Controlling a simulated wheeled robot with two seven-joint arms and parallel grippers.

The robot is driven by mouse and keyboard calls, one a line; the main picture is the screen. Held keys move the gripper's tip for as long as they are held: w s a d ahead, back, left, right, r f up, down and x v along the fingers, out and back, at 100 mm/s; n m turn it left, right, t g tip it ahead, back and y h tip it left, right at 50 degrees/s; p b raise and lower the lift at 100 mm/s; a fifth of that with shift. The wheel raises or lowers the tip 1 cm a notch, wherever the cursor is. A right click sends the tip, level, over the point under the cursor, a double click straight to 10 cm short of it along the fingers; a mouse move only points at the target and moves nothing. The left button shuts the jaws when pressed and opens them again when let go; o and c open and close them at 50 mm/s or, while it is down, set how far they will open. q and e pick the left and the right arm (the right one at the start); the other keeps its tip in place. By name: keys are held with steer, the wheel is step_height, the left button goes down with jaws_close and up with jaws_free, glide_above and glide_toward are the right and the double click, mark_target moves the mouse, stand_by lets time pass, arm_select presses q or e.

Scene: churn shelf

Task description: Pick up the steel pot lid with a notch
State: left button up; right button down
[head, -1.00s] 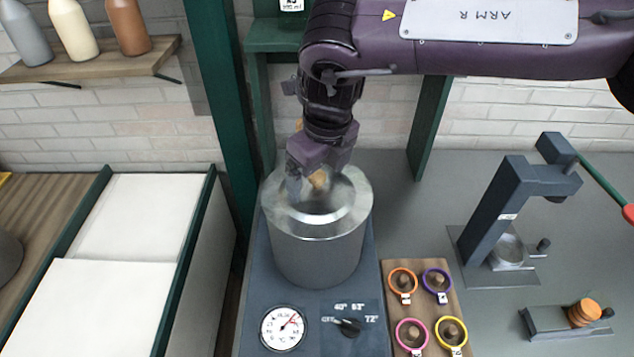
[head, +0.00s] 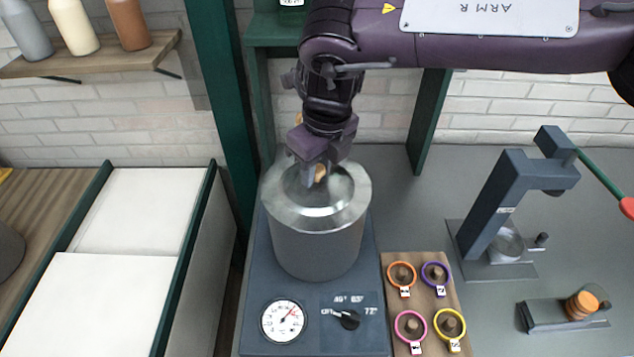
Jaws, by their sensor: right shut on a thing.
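The steel pot lid (head: 318,213) is a shiny, broad disc at the top of the grey pot (head: 316,248). My right gripper (head: 320,174) reaches down from above and is shut on the lid's tan knob, which shows only partly between the fingers. The lid looks roughly level. I cannot tell whether it touches the pot's rim or is slightly raised, and its notch cannot be made out. My left gripper is not in view.
The pot stands on a dark heater unit with a dial gauge (head: 283,321) and a black knob (head: 349,319). Coloured rings (head: 411,326) sit on a wooden board at right. A dark press (head: 500,205) stands farther right. Green posts flank the arm.

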steer(key=shift+s+f, duration=0.1)
steer(key=shift+f, duration=0.15)
